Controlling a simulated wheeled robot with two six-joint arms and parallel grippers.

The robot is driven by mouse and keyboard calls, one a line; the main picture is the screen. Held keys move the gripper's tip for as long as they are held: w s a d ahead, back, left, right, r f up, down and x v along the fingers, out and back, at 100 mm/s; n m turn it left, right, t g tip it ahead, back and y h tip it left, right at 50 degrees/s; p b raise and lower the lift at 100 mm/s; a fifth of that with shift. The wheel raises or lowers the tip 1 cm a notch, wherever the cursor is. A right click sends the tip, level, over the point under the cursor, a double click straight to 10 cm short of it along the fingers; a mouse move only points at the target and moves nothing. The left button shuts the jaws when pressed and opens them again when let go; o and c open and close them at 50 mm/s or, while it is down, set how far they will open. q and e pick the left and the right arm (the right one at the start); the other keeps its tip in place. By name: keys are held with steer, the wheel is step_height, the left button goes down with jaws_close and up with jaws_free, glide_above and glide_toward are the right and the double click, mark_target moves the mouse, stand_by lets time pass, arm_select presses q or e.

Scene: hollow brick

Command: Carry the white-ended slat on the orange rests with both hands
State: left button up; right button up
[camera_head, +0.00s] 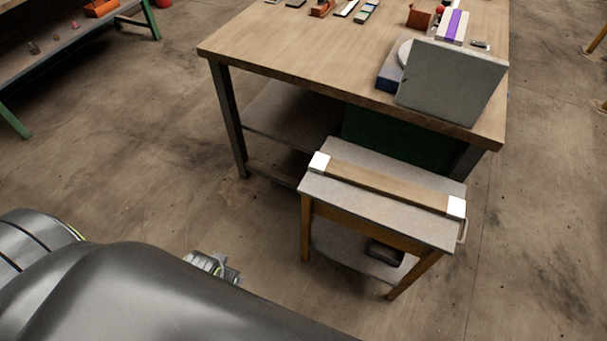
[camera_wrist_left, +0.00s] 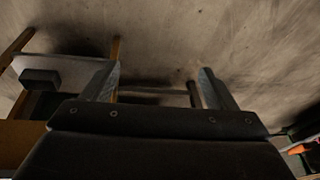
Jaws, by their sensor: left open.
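The slat (camera_head: 385,186) is a brown bar with a white block at each end. It lies lengthwise along the grey top of a small table (camera_head: 345,207) in the head view. I cannot make out orange rests under it. My left gripper (camera_head: 214,267) is low and left of the small table, partly covered by my own grey arm link, and apart from the slat. In the left wrist view its two fingers (camera_wrist_left: 158,85) are spread with nothing between them. The slat cannot be made out in that view. My right gripper is in neither view.
A large workbench (camera_head: 290,48) stands right behind the small table. A grey panel (camera_head: 452,84) leans at its near right corner, with small items along the back. A dark object (camera_head: 385,253) sits on the small table's lower shelf. Floor (camera_head: 530,250) is clear on the right.

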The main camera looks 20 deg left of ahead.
arm_select(q)
step_height(320, 180, up, 10)
steer(key=w+d+m+b, duration=0.1)
steer(key=w+d+b, duration=0.1)
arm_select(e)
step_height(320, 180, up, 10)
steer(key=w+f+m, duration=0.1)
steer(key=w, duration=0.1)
arm_select(q)
step_height(320, 180, up, 15)
steer(key=m+g+h, duration=0.2)
steer(key=m+g, duration=0.1)
steer(key=m, duration=1.5)
glide_above(328, 164)
arm_select(e)
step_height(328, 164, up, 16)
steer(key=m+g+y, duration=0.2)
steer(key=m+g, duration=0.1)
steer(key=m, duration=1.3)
glide_above(446, 203)
arm_select(q)
steer(key=shift+r, duration=0.2)
step_height(446, 203, down, 17)
steer(key=shift+f, duration=0.2)
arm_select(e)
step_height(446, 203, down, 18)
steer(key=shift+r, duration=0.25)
